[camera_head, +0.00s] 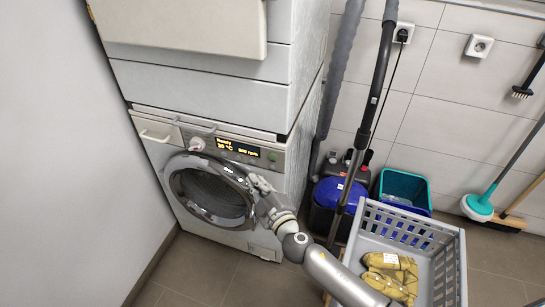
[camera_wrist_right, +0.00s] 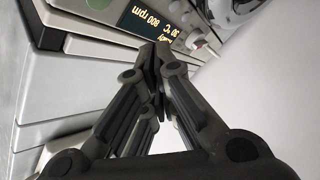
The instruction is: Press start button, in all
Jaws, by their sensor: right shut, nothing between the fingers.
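The front-loading machine (camera_head: 225,241) under the stacked upper unit has a control panel with a lit display (camera_head: 238,148) reading about 30 °C and 800 rpm. The display also shows in the right wrist view (camera_wrist_right: 155,17), upside down. A round knob (camera_head: 197,143) sits left of the display. I cannot clearly make out the start button; small marks lie right of the display. My right gripper (camera_head: 254,184) is shut and empty, in front of the round door's right edge and below the display. In the wrist view its fingertips (camera_wrist_right: 155,58) overlap the panel edge; contact cannot be told. My left gripper is not in view.
The round door (camera_head: 207,190) looks closed. A grey crate (camera_head: 452,262) with yellow cloth (camera_head: 392,271) stands at right, near my right arm. A vacuum cleaner (camera_head: 338,192) and a teal bucket (camera_head: 404,185) stand behind it. A white wall closes off the left.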

